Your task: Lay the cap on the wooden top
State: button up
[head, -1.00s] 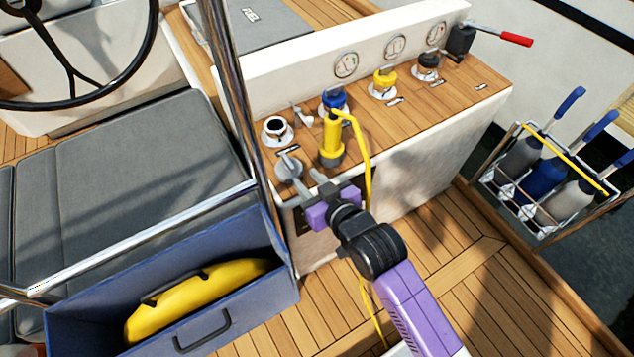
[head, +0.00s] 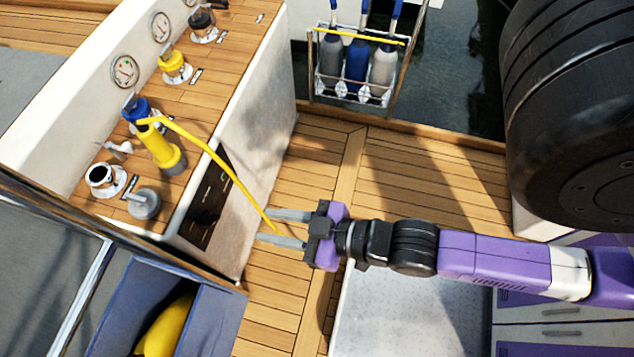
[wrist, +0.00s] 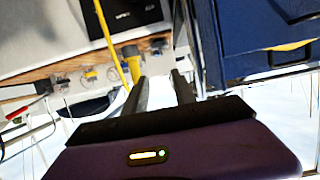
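The grey cap (head: 145,203) with a bar handle lies on the wooden top (head: 203,117), near its front end in the head view. It sits beside an open filler (head: 103,177), a white ring around a dark hole. My gripper (head: 262,228) is off to the right of the wooden top, over the deck, apart from the cap. The cap cannot be made out in the wrist view.
A yellow hand pump (head: 160,148) stands beside the cap, its hose (head: 220,163) running down close to my fingers. Blue (head: 138,110), yellow (head: 173,66) and black (head: 202,22) caps line the top. A blue bin (head: 215,315) is below left. The deck (head: 300,180) is clear.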

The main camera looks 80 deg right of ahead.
jog(key=s+r, duration=0.7)
jog(key=s, duration=0.1)
jog(key=shift+s, duration=0.4)
